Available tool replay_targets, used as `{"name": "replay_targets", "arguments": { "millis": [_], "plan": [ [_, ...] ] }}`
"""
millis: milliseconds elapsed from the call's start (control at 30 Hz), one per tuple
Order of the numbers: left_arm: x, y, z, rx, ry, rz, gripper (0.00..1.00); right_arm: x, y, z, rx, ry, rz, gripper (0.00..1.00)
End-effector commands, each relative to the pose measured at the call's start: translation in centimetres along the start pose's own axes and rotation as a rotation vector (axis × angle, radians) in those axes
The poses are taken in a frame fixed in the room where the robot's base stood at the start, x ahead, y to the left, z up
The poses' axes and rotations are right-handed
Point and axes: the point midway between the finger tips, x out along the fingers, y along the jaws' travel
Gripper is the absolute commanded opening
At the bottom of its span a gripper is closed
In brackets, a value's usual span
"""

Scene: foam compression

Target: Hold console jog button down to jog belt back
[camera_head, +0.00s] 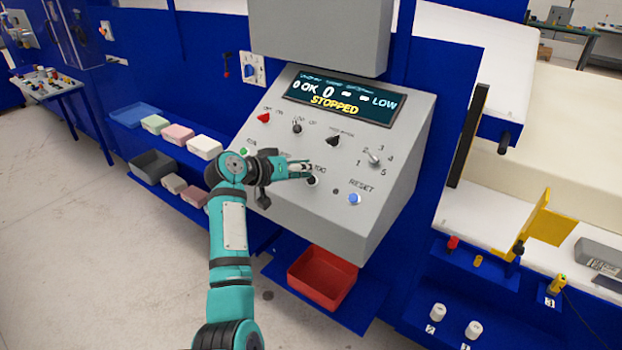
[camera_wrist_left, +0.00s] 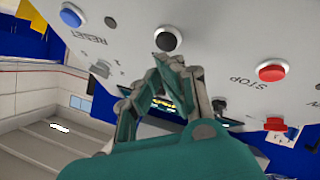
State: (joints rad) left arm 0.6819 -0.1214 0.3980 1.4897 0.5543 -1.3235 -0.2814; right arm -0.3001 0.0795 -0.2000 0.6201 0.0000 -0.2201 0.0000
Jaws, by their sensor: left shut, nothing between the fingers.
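The grey console (camera_head: 330,215) has a sloped panel, and its screen (camera_head: 340,97) reads STOPPED. The black jog button (camera_head: 313,180) sits at the panel's lower middle under a partly hidden JOG label. My left gripper (camera_head: 308,172) is shut and empty, its tips right at the jog button and partly covering it. In the left wrist view the black button (camera_wrist_left: 168,39) shows just beyond the tips of my gripper (camera_wrist_left: 165,64); I cannot tell whether they touch it. My right gripper is in neither view.
A blue reset button (camera_head: 354,198) is to the right of the jog button. A red stop button (camera_wrist_left: 271,73) shows in the left wrist view. Switches and a selector knob (camera_head: 374,158) line the panel above. A red bin (camera_head: 321,278) sits below the console.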

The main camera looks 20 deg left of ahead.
Motion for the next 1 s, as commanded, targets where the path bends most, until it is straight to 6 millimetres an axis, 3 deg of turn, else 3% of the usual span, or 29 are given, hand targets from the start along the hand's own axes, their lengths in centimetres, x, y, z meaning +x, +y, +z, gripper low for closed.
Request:
{"name": "replay_targets", "arguments": {
  "millis": [500, 1000],
  "plan": [
    [-3.8, 2.1, -2.2, 0.0, -0.001, -0.002, 0.0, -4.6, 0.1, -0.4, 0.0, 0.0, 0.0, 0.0],
    [-4.0, 2.1, -2.1, 0.0, 0.0, 0.0, 0.0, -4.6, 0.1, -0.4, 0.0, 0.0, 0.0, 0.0]
  ]
}}
